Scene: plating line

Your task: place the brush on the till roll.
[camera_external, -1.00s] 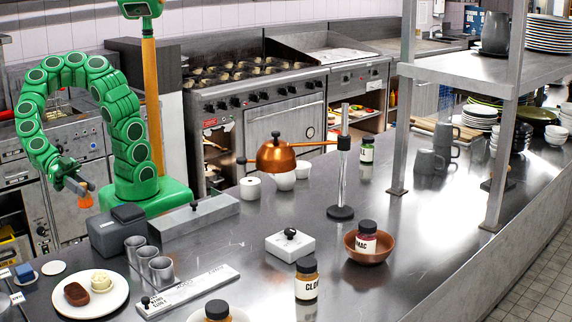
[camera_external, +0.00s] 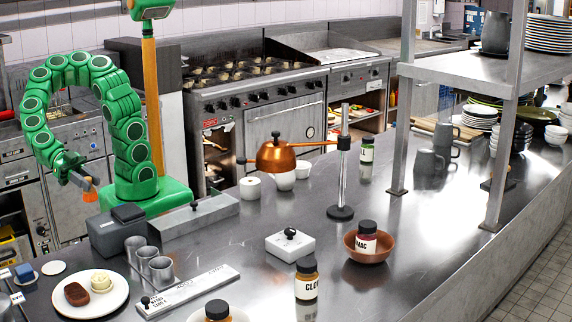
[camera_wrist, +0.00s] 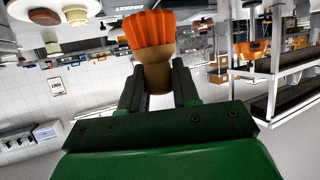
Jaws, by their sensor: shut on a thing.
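My gripper (camera_external: 84,182) is at the left of the external view, left of the green arm's base and beyond the counter edge. It is shut on the brush (camera_external: 91,193), which has orange bristles. In the wrist view the brush (camera_wrist: 148,50) sits between my two dark fingers (camera_wrist: 158,88), its orange bristles and tan handle showing. The till roll (camera_external: 250,189) appears to be the short white cylinder with a dark centre on the counter, left of two white cups. My gripper is well to the left of it and apart from it.
A copper pan (camera_external: 277,158) on a stand (camera_external: 341,170) is close to the till roll. A long grey box (camera_external: 194,217), a dark grey box (camera_external: 116,232) and metal cups (camera_external: 160,270) stand near my base. A plate (camera_external: 108,304) with food is at front left.

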